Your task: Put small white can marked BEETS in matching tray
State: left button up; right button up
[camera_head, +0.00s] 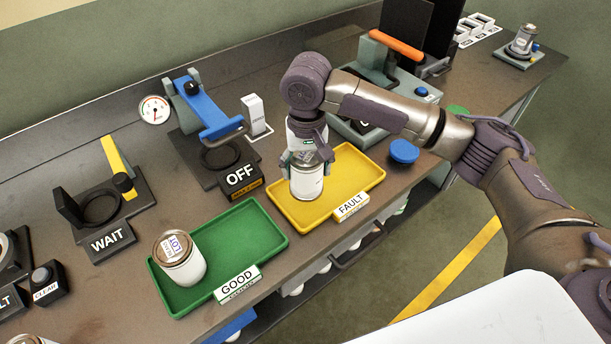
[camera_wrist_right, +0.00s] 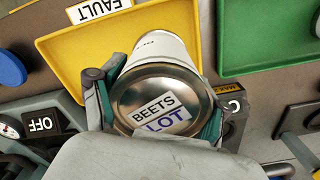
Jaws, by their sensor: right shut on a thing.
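The small white can marked BEETS (camera_head: 307,180) is in my right gripper (camera_head: 306,160), over the yellow tray marked FAULT (camera_head: 365,172). In the right wrist view the can's metal lid (camera_wrist_right: 150,92) reads BEETS and LOT, and the fingers (camera_wrist_right: 152,105) are shut on both sides of it. The can is upright; I cannot tell whether its base touches the tray floor. The green tray marked GOOD (camera_head: 262,238) is to the left and holds another white can (camera_head: 180,260) with a label on its lid. My left gripper is not in view.
A black fixture with a blue clamp and an OFF sign (camera_head: 240,177) stands behind the trays. A WAIT fixture (camera_head: 110,240) is at the left. A blue round lid or button (camera_head: 404,151) is right of the yellow tray. Shelves with cans lie below the bench edge.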

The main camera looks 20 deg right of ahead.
jog(key=shift+w+f, duration=0.2)
jog(key=shift+w, duration=0.1)
jog(key=shift+f, duration=0.3)
jog(key=shift+f+p, duration=0.45)
jog(key=shift+f, duration=1.25)
jog(key=o, duration=1.8)
jog(key=shift+f, duration=0.15)
jog(key=shift+c, duration=0.2)
notch_tip(320, 180, up, 12)
jog(key=shift+r+b, duration=0.15)
jog(key=shift+b, duration=0.8)
